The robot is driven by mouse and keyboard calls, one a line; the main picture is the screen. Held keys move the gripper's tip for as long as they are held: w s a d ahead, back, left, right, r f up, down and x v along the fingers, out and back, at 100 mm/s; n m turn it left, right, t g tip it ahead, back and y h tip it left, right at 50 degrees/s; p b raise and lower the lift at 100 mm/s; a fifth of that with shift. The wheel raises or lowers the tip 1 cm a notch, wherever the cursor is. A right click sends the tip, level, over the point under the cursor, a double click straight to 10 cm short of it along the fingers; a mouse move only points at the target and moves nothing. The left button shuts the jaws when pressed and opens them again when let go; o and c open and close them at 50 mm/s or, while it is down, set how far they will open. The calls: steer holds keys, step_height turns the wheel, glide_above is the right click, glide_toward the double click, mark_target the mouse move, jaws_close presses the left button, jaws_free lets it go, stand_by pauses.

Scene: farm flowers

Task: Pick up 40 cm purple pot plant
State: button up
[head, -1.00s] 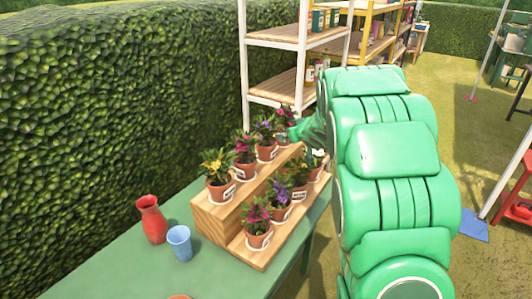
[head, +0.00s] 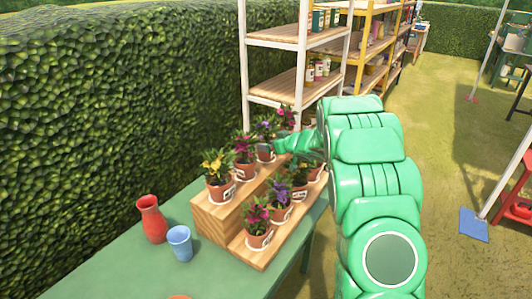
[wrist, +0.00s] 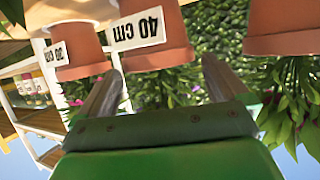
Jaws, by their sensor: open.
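A purple-flowered plant (head: 264,130) in a terracotta pot stands on the upper step of the wooden stand, third from the front. Its label is partly hidden in the head view. My gripper (head: 272,147) is at its right side, partly over the pot. In the wrist view, which is upside down, a pot labelled 40 cm (wrist: 155,35) lies ahead between the open fingers of my gripper (wrist: 161,66). The fingers reach toward its rim, and I cannot tell if they touch it. Another purple-flowered plant (head: 298,171) stands on the lower step.
Yellow (head: 216,162) and magenta (head: 244,146) potted plants share the wooden stand (head: 211,220). A red vase (head: 152,220) and blue cup (head: 180,243) stand on the green table.

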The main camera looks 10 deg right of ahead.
steer(key=shift+x, duration=2.65)
steer(key=shift+r, duration=0.1)
steer(key=shift+d, duration=0.1)
steer(key=c, duration=1)
